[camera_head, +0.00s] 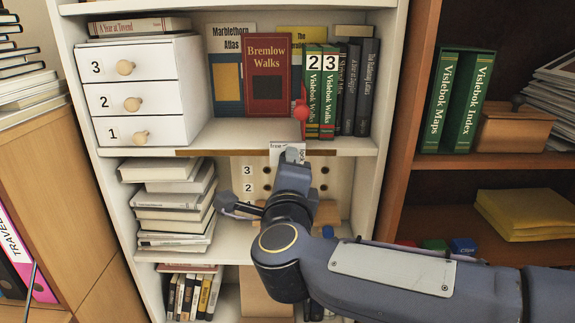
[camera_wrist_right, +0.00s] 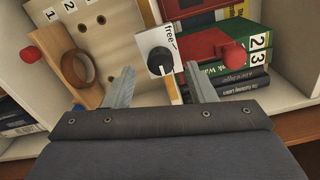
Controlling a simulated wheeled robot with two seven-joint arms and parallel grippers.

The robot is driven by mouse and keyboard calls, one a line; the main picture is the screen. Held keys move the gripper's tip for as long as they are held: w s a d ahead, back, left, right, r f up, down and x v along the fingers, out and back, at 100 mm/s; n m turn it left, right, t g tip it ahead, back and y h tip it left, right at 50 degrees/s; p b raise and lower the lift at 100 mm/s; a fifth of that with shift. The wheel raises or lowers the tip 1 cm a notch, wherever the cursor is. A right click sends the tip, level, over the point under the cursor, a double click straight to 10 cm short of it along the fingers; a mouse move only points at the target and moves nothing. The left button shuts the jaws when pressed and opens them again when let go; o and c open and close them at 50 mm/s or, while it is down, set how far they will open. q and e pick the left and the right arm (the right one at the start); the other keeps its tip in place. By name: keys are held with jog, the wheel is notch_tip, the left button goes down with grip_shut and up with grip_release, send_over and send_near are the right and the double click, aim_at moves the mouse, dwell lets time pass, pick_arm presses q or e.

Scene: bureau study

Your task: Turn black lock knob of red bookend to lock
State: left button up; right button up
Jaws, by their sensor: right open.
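The red bookend (camera_head: 301,110) stands on the middle shelf at the left of the green books; in the right wrist view its red body (camera_wrist_right: 203,46) carries a round red knob (camera_wrist_right: 235,54). The black lock knob (camera_wrist_right: 160,60) sits on a white card (camera_wrist_right: 157,38) marked "free", with a white pointer line toward the fingers. The card also shows at the shelf edge in the head view (camera_head: 284,147), but there the black knob is hidden by my arm. My right gripper (camera_wrist_right: 161,88) is open, its fingers apart on either side of the knob's line, seemingly short of it. My left gripper is not in view.
Green books numbered 2 and 3 (camera_head: 320,90) stand beside the bookend. A numbered board with holes (camera_wrist_right: 100,35) and a wooden ring (camera_wrist_right: 77,67) are at the left of the knob. A white drawer unit (camera_head: 140,92) fills the shelf's left; bare shelf lies before the books.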

jog(key=s, duration=0.4)
jog(key=shift+s, duration=0.2)
jog(key=s+d+f+n+g+y, duration=0.2)
jog(key=d+n+y, duration=0.55)
jog(key=n, duration=0.35)
jog(key=s+d+f+n+g+h, duration=0.2)
jog(key=s+d+f+n+g, duration=0.25)
jog(key=s+d+f, duration=0.45)
jog(key=s+d+f+n+g+h, duration=0.2)
jog(key=s+d+f+n+g, duration=0.3)
jog(key=s+f, duration=0.75)
notch_tip(320, 180, up, 17)
jog(key=w+m+p, duration=0.1)
jog(key=w+p, duration=0.1)
jog(key=p, duration=1.5)
jog(key=shift+a+f+m+g+p, duration=0.2)
jog(key=shift+a+m+g+p, duration=0.15)
jog(key=shift+a+g, duration=0.1)
